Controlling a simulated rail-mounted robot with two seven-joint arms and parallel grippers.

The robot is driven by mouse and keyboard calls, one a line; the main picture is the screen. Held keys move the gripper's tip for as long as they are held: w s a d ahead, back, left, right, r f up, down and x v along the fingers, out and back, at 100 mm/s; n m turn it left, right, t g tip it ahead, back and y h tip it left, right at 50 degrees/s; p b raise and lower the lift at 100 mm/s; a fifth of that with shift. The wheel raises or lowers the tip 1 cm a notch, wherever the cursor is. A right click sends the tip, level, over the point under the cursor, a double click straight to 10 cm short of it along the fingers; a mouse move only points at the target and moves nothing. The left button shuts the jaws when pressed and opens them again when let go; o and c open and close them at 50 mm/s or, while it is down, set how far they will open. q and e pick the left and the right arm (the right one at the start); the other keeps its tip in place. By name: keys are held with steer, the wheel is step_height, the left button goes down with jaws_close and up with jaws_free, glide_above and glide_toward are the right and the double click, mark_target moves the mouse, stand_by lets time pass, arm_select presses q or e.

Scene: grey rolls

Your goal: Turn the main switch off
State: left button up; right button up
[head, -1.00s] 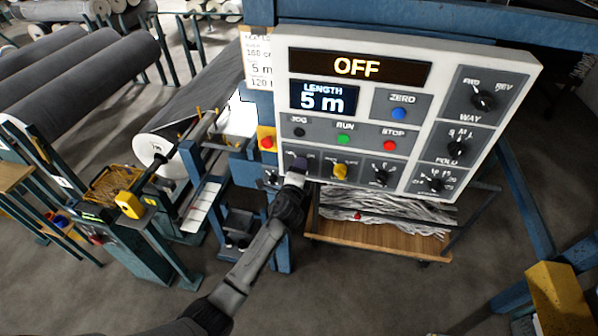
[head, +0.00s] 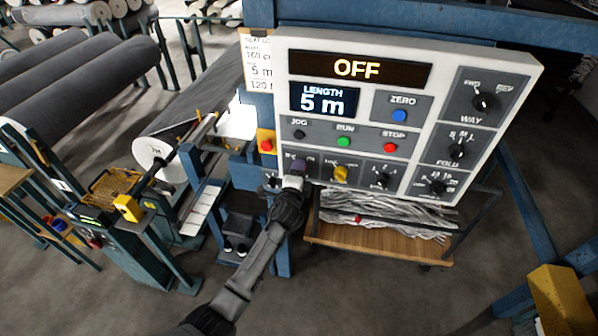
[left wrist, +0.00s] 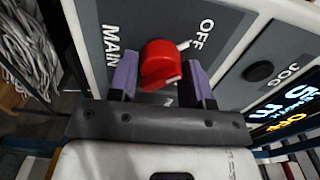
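The main switch is a red knob (left wrist: 160,65) on a grey plate marked MAIN and OFF in the left wrist view. A white mark beside the knob points toward the word OFF. My left gripper (left wrist: 161,84) is open, with one purple fingertip on each side of the knob's near part and small gaps showing. In the head view my left gripper (head: 299,168) is at the lower left of the control panel (head: 440,60) and hides the knob. The panel's top display (head: 358,68) reads OFF. My right gripper is not in view.
A yellow selector (head: 340,173) sits just right of my left gripper, with black dials beyond it. A red button on a yellow box (head: 267,144) is close on the left. A wooden-topped cart (head: 375,240) stands below the panel.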

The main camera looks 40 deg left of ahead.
arm_select(q)
steer(key=o, duration=0.4)
steer(key=shift+c, duration=0.2)
steer(key=shift+s, duration=0.1)
steer(key=v, duration=1.3)
steer(key=shift+s+d+b, duration=0.25)
steer(key=shift+d+b, duration=0.05)
steer(key=shift+b, duration=0.1)
